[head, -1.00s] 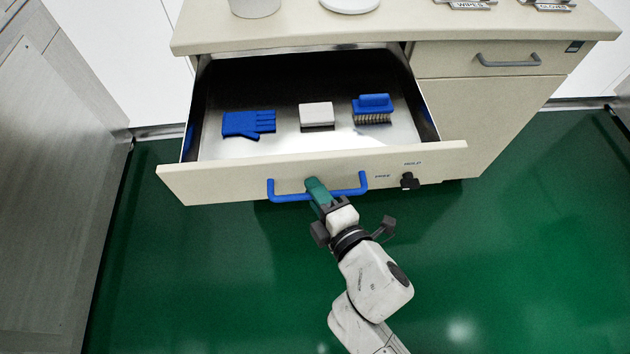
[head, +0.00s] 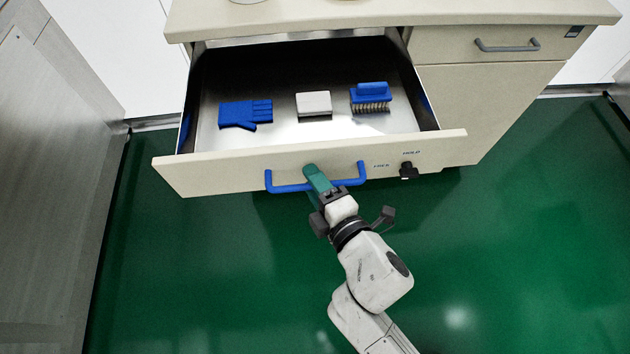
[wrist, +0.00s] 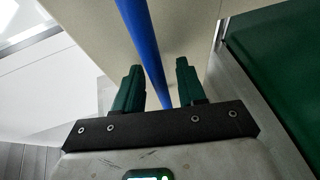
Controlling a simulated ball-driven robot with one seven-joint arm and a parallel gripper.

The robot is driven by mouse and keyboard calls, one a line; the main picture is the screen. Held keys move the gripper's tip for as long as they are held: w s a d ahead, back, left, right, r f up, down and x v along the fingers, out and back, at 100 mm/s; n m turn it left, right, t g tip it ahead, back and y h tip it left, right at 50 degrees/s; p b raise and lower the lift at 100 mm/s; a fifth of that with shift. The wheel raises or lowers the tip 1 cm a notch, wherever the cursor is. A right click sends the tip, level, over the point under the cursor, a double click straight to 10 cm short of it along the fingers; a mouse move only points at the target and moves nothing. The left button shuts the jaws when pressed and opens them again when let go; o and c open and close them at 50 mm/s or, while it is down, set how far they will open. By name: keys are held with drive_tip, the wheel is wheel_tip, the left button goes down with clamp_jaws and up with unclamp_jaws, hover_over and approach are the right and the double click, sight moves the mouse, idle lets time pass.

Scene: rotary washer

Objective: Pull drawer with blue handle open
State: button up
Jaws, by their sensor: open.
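The drawer (head: 215,173) stands pulled well out of the beige cabinet. Its blue handle (head: 285,188) is on the drawer front, left of a black knob (head: 408,170). My gripper (head: 315,172) is at the handle's middle. In the wrist view, the blue handle bar (wrist: 140,35) runs between the two green fingers of my gripper (wrist: 156,82). The fingers are apart, with a gap on each side of the bar. Inside the drawer lie a blue glove (head: 245,113), a white block (head: 313,103) and a blue brush (head: 371,97).
A second, shut drawer with a grey handle (head: 508,46) is at the upper right of the cabinet. A grey panel (head: 50,200) stands at the left. The green floor (head: 200,270) in front of the drawer is clear apart from my arm.

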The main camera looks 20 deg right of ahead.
drive_tip(key=a+b+v, duration=0.1)
drive_tip(key=v, duration=0.9)
drive_tip(key=shift+s+d, duration=0.35)
drive_tip(key=shift+d, duration=0.15)
drive_tip(key=d+f+m+g+h+p, duration=0.1)
drive_tip(key=d+f+m+g+h, duration=0.3)
drive_tip(key=d+m, duration=0.4)
drive_tip(key=s+d+f+m+g+y+p, duration=0.2)
drive_tip(key=s+d+f+m+g, duration=0.3)
drive_tip(key=s+m+g, duration=0.4)
drive_tip(key=shift+d+f+m+g+p, duration=0.3)
drive_tip(key=shift+m+g+p, duration=0.25)
drive_tip(key=shift+m+g, duration=0.3)
